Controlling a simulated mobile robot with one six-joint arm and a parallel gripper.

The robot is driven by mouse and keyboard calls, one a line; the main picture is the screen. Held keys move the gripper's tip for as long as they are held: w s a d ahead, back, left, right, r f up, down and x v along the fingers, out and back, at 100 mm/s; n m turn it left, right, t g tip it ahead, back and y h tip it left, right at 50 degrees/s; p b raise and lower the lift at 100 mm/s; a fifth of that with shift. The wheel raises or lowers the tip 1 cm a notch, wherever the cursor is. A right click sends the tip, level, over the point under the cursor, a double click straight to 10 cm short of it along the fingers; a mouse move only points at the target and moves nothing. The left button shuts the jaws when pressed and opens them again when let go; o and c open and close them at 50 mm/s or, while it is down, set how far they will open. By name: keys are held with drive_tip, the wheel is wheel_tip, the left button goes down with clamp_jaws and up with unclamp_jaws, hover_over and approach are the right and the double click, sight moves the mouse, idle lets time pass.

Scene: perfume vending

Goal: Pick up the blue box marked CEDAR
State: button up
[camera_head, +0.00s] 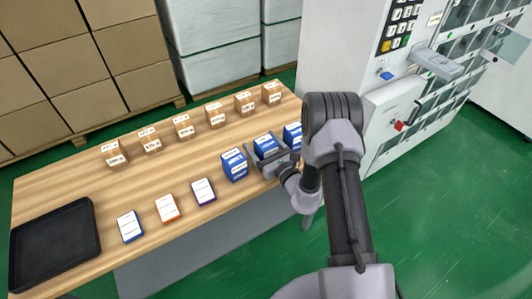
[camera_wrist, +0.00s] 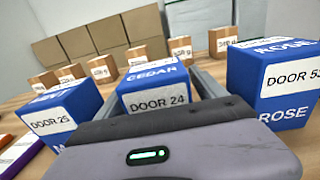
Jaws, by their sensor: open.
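The blue box marked CEDAR (camera_wrist: 153,76), with a DOOR 24 label, stands upright at the centre of the wrist view. In the head view it is the middle blue box (camera_head: 265,142) of three near the table's right end. My gripper (camera_head: 265,153) is open at this box. In the wrist view, its fingers (camera_wrist: 157,90) lie on the left and right of the CEDAR box, with the box between them. The box's lower part is hidden behind my gripper body. I cannot tell whether either finger touches it.
A blue DOOR 25 box (camera_wrist: 62,112) stands close on the left and a blue ROSE box (camera_wrist: 272,80) close on the right. Several brown boxes (camera_head: 183,127) line the table's back. A black tray (camera_head: 55,245) lies at the left end. The vending machine (camera_head: 345,45) stands right.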

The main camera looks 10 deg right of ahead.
drive_tip(key=shift+r, duration=0.15)
drive_tip(key=c, duration=1.6)
